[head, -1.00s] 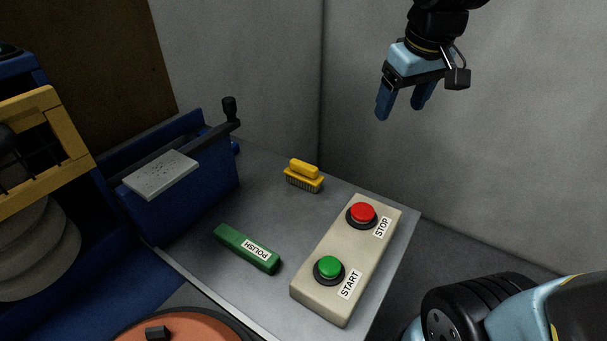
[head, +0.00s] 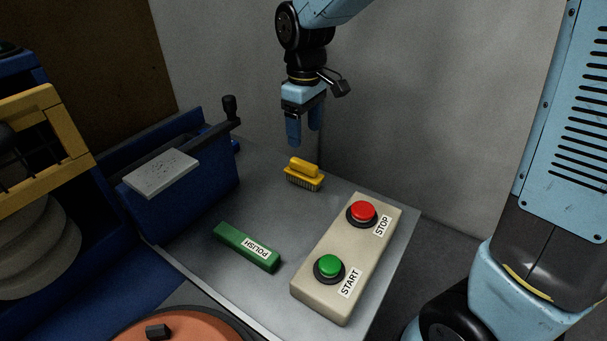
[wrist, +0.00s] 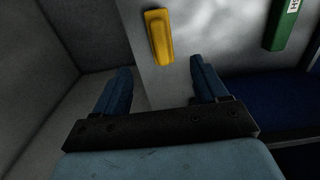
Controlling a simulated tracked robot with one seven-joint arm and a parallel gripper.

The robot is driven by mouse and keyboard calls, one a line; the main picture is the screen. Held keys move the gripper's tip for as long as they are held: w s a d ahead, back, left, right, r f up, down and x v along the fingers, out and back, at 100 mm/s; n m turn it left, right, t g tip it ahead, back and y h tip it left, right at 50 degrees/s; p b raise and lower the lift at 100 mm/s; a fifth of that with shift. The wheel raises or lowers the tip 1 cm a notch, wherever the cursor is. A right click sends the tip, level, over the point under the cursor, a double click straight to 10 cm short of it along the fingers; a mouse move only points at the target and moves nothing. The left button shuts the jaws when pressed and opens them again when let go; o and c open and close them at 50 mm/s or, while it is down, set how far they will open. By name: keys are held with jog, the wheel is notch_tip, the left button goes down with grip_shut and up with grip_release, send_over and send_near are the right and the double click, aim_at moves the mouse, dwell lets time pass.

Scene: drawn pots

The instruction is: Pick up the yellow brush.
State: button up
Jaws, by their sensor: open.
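The yellow brush (head: 304,174) lies on the grey metal table (head: 275,205), bristles down, near the table's back edge. It also shows in the wrist view (wrist: 159,37), beyond and between the two fingers. My gripper (head: 303,138) is open and empty, with its blue fingers pointing down. In the head view its fingertips appear just above the brush, apart from it.
A beige box (head: 345,260) with a red STOP button (head: 363,211) and a green START button (head: 330,266) stands right of the brush. A green POLISH bar (head: 246,248) lies in front. A blue machine (head: 190,180) with a crank handle stands left. Grey walls rise behind.

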aim_at(304, 162)
notch_tip(304, 162, down, 12)
jog(key=shift+a+r, duration=0.1)
jog(key=shift+r, duration=0.05)
dwell(0.5)
jog(key=c, duration=1.3)
jog(key=shift+o, duration=0.2)
jog(key=shift+r, duration=0.35)
notch_tip(304, 162, up, 2)
jog(key=shift+r, duration=0.15)
jog(key=s+d+r, duration=0.6)
jog(key=s+r, duration=0.4)
jog(key=s, duration=0.2)
jog(key=shift+s, duration=0.3)
